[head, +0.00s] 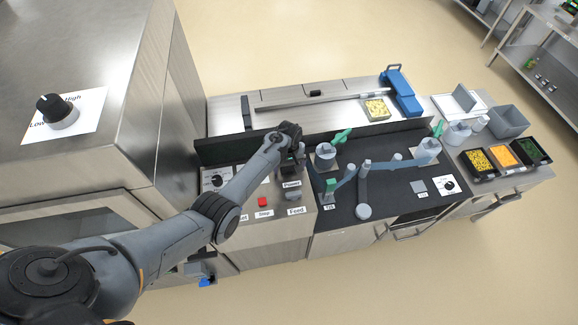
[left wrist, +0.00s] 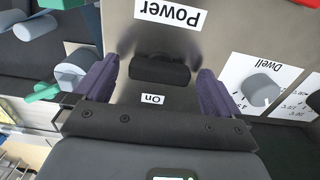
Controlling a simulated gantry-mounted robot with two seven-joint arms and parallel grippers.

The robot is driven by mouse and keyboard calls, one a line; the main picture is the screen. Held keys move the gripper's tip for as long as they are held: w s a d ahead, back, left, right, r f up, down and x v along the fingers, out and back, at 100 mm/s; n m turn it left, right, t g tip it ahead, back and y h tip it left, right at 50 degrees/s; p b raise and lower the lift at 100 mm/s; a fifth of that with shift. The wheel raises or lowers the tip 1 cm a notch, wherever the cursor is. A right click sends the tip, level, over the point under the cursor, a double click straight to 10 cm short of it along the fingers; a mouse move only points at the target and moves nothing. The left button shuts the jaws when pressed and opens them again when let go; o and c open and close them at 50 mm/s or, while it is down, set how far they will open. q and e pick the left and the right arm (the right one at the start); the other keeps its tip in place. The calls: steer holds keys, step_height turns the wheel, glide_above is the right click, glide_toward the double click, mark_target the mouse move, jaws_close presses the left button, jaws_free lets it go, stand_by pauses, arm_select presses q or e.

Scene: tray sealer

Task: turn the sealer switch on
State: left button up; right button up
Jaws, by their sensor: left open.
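My left gripper (left wrist: 157,78) is open, with one purple finger on each side of the switch. I cannot tell whether the fingers touch it. In the head view my left gripper (head: 291,160) is over the panel just behind the "Power" label (head: 292,184) and hides the switch. My right gripper is not in view.
A white-labelled dwell knob (left wrist: 262,90) lies close to the right finger. Blue-grey linkage arms (head: 363,190) stand on the dark worktop to the right. Food trays (head: 480,163) are farther right.

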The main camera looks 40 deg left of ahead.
arm_select(q)
steer(key=shift+c, duration=0.2)
steer(key=c, duration=1)
